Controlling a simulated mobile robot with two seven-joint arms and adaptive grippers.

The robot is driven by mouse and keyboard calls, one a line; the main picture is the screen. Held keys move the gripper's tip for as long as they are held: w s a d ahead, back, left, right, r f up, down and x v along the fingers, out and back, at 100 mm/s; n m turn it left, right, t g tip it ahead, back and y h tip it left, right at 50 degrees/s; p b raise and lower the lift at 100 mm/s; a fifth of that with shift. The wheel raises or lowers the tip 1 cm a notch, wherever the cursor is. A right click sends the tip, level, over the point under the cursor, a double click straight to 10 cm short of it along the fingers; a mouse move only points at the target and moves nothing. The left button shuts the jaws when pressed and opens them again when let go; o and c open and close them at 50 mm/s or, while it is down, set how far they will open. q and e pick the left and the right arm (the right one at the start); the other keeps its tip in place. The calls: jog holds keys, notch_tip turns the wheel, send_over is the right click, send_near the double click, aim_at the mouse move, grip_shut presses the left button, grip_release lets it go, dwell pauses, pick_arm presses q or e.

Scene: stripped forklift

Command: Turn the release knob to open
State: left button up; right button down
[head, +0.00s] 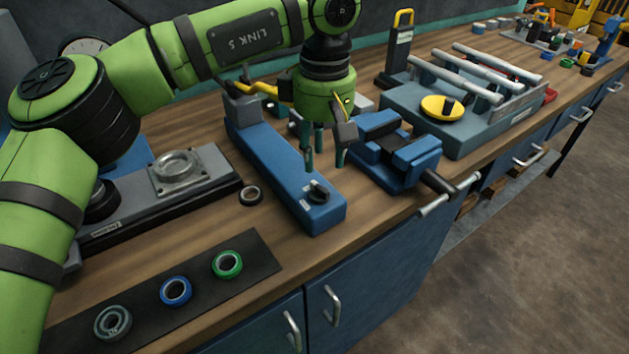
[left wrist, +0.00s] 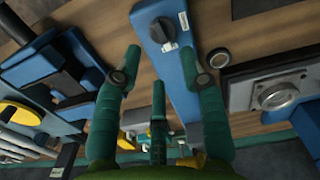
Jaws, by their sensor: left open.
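A black knob (head: 319,192) with a pale mark sits on the near end of a long blue block (head: 275,160) on the bench. It also shows at the top of the left wrist view (left wrist: 163,31), beyond my fingertips. My left gripper (head: 324,164) hangs over the blue block with its green fingers pointing down. In the left wrist view its fingers (left wrist: 162,60) are spread, with nothing between them, and lie short of the knob. The fingers appear apart from the knob. My right gripper is in neither view.
A blue vise (head: 400,155) stands close right of my gripper. Behind it is a grey fixture (head: 395,97) with a yellow disc (head: 443,107). A dark ring (head: 250,195) lies left of the block. A black mat (head: 205,290) with three rings lies in front.

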aim_at(320, 192)
pick_arm(q)
notch_tip(320, 192, down, 3)
jog(key=shift+a+r, duration=0.1)
jog(key=shift+r, duration=0.05)
notch_tip(320, 192, down, 2)
jog(key=shift+f+p, duration=0.2)
jog(key=shift+p, duration=0.2)
jog(key=shift+f, duration=0.7)
grip_shut()
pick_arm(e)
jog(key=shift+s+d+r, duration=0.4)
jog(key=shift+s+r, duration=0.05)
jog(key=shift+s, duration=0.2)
